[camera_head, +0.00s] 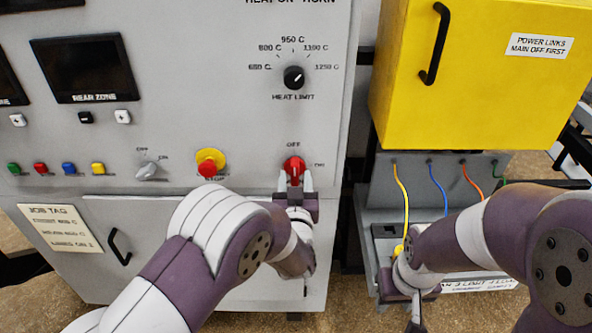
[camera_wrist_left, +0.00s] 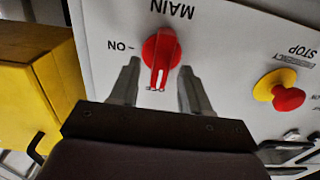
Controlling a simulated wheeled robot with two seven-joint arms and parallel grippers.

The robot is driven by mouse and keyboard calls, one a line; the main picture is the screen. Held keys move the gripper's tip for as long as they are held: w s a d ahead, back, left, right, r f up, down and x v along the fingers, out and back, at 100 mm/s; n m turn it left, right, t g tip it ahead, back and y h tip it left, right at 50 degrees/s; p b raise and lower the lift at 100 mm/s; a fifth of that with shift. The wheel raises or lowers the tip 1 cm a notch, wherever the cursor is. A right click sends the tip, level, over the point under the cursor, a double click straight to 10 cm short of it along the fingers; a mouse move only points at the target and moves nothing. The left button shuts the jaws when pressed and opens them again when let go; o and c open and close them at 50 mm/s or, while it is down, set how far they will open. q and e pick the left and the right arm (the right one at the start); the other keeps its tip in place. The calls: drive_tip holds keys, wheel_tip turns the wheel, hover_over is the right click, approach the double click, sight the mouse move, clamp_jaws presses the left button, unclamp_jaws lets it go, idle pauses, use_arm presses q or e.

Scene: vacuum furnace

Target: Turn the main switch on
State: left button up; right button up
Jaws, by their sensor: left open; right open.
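The red main switch (camera_head: 294,164) is a round knob on the grey panel, with OFF above it and ON to its right. In the left wrist view, upside down, the knob (camera_wrist_left: 162,50) has its white mark towards OFF. My left gripper (camera_head: 295,183) is open at the knob. In the left wrist view its two fingers (camera_wrist_left: 158,88) stand on either side of the knob's marked end, with visible gaps. My right gripper (camera_head: 404,300) is open and empty at the lower right, partly hidden by its arm, apart from the switch.
The red emergency stop (camera_head: 208,165) on its yellow base sits left of the switch. A grey OFF/ON selector (camera_head: 147,169) is further left, and the heat limit dial (camera_head: 294,77) is above. A yellow box (camera_head: 470,100) stands right, with coloured cables below it.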

use_arm(q)
drive_tip(key=shift+w+a, duration=0.2)
drive_tip(key=shift+w, duration=0.7)
drive_tip(key=shift+d, duration=0.15)
clamp_jaws()
